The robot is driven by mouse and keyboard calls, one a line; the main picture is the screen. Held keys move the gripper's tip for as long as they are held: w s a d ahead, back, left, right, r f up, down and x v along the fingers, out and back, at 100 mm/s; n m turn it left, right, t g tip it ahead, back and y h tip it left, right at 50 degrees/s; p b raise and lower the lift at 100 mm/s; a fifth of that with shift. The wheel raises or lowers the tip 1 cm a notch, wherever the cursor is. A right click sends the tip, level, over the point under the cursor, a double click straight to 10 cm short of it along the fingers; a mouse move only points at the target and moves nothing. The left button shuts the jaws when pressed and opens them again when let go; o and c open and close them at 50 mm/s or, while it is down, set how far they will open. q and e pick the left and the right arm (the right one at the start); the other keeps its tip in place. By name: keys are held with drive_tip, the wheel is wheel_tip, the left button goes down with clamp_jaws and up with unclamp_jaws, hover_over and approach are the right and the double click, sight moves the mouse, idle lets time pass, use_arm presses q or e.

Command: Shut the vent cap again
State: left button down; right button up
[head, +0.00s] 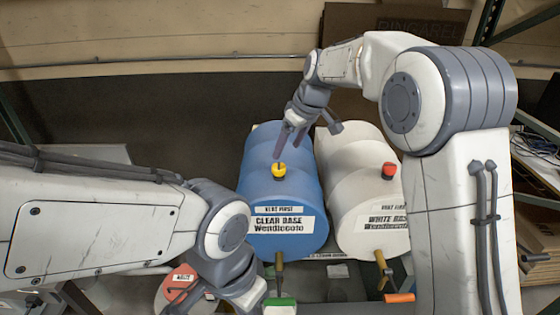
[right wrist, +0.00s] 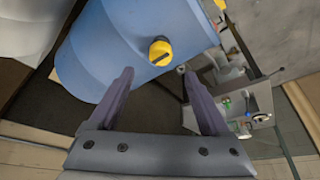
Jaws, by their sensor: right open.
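The yellow vent cap (head: 279,169) sits on top of the blue drum (head: 262,190) marked CLEAR BASE. In the right wrist view the yellow cap (right wrist: 160,52) shows a dark bar across it; I cannot tell if it is open or shut. A red cap (head: 389,170) sits on the white drum (head: 352,195) marked WHITE BASE. My right gripper (head: 288,148) is open and empty, just behind and above the yellow cap. In the right wrist view the cap lies beyond the fingertips (right wrist: 157,74), between their lines. My left gripper (head: 240,288) is low in the head view, its fingers unclear.
Brass-coloured taps (head: 279,262) stick out at the drum fronts, with green and orange pieces below. A container with a red lid (head: 180,278) stands at the lower left. A cardboard box (head: 410,25) is behind. My right arm covers the right side.

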sight(279, 166)
drive_tip(key=p+x, duration=0.2)
drive_tip(key=x, duration=0.5)
drive_tip(key=shift+w+a+f, duration=0.1)
drive_tip(key=shift+a+f, duration=0.05)
drive_tip(key=shift+f, duration=0.2)
clamp_jaws()
